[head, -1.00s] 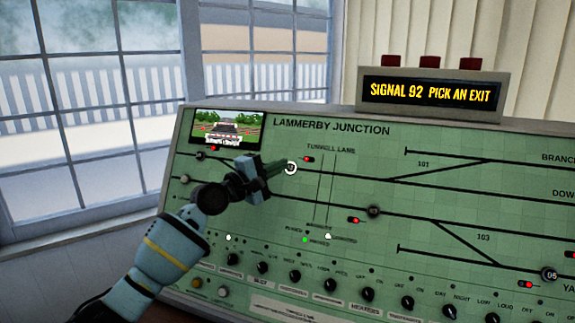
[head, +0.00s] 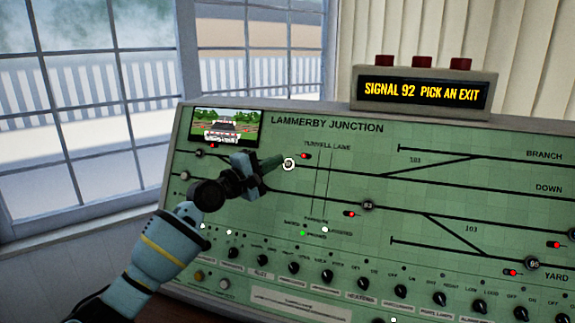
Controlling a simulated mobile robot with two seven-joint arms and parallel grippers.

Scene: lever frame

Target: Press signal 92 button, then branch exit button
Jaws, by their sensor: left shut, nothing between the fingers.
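The green Lammerby Junction panel (head: 330,200) stands in front of me. A round button with a bright white ring (head: 288,164) sits on the upper track line near Turnbill Lane; its number is too small to read surely. My left gripper (head: 279,161) is shut and empty, its tips just left of that button; I cannot tell whether they touch it. The display (head: 420,91) reads "SIGNAL 92 PICK AN EXIT". The BRANCH label (head: 544,155) is at the upper right; the line beside it runs out of view, and no exit button shows there. My right gripper is not in view.
Other round buttons show, marked 93 (head: 368,205) and 95 (head: 533,263). A row of black knobs (head: 327,276) lines the panel's lower part. A small picture screen (head: 226,125) is at its top left. The space before the panel's right half is clear.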

